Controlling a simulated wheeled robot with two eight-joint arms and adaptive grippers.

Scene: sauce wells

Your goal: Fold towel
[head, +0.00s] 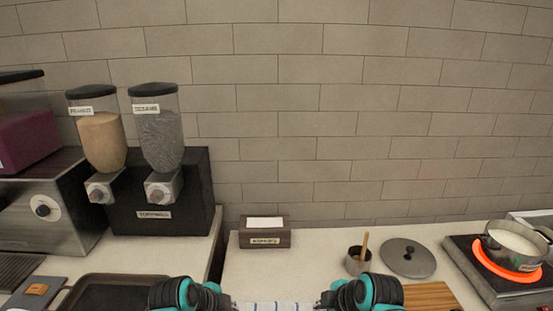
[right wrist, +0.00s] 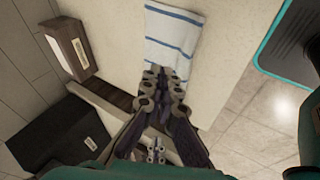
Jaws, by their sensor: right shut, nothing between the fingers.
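The towel is white with blue stripes. Only its far strip (head: 270,306) shows at the bottom of the head view, between my two arms. In the right wrist view the towel (right wrist: 172,38) lies on the pale counter, its lower end hidden behind the fingers. My right gripper (right wrist: 164,82) is shut and empty, its fingertips overlapping the towel's end in that view; I cannot tell whether they touch it. In the head view the right gripper (head: 321,305) is at the towel's right side. My left gripper (head: 234,306) is at its left, mostly cut off, its jaws unclear.
A napkin box (head: 264,239) stands behind the towel. A cup with a wooden handle (head: 359,262), a lid (head: 408,258) and a wooden board (head: 430,297) are to the right. A pot (head: 514,248) sits on a glowing burner. A dark tray (head: 112,294) and dispensers (head: 160,140) are left.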

